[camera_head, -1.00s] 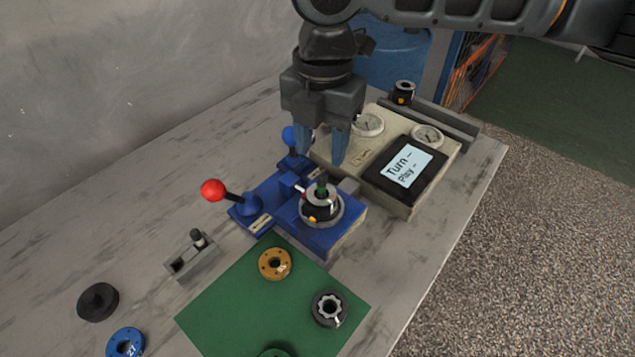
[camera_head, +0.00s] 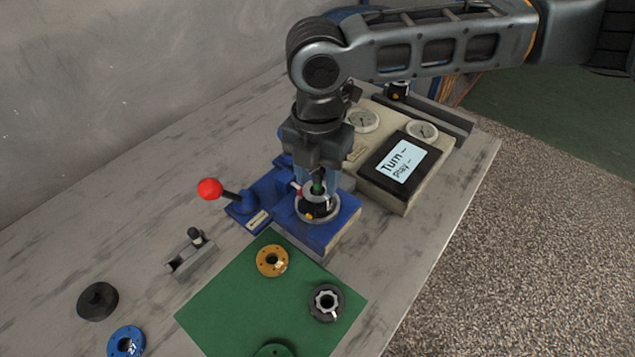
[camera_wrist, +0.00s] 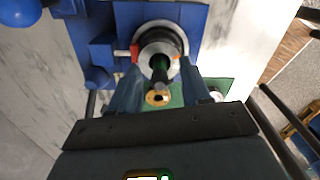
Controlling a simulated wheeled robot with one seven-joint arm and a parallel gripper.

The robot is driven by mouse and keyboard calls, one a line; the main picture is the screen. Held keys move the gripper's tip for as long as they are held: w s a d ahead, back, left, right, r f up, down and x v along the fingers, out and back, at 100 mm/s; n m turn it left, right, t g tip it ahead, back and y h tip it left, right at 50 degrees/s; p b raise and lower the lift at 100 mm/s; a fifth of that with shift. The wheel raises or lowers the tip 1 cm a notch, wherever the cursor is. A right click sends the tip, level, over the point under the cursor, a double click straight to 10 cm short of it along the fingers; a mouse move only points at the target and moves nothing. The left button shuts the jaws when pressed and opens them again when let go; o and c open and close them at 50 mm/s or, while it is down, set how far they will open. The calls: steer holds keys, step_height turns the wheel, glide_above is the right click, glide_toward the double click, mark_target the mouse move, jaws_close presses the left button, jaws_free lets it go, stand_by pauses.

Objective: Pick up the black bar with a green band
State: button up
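The black bar with a green band (camera_head: 318,187) stands upright in the ring-shaped part (camera_head: 316,207) on the blue fixture (camera_head: 335,222). In the wrist view the bar (camera_wrist: 159,70) shows end-on, its green band partly visible above the ring. My gripper (camera_head: 317,185) is above the fixture, pointing down, with its blue fingers around the bar's upper part. In the wrist view my gripper (camera_wrist: 161,80) is open, with a gap on each side of the bar. My fingers hide part of the bar in the head view.
A red-knobbed lever (camera_head: 210,189) stands left of the fixture. A gauge box with a screen (camera_head: 400,163) is close on the right. A green mat (camera_head: 240,305) with several ring parts lies in front. A small grey clamp (camera_head: 190,256) stands at left.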

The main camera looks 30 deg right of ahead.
mark_target(317, 173)
jaws_close()
steer(key=shift+r, duration=0.1)
stand_by(0.4)
steer(key=shift+r, duration=0.6)
step_height(317, 173, up, 3)
steer(key=shift+f, duration=0.1)
steer(key=s+d+r+b, duration=0.1)
steer(key=s+d+r, duration=0.3)
steer(key=d+r, duration=0.3)
steer(key=d, duration=0.3)
steer(key=shift+s+d+b, duration=0.2)
steer(key=shift+d+b, duration=0.1)
steer(key=shift+d, duration=0.1)
steer(key=shift+f, duration=0.1)
steer(key=shift+r, duration=0.2)
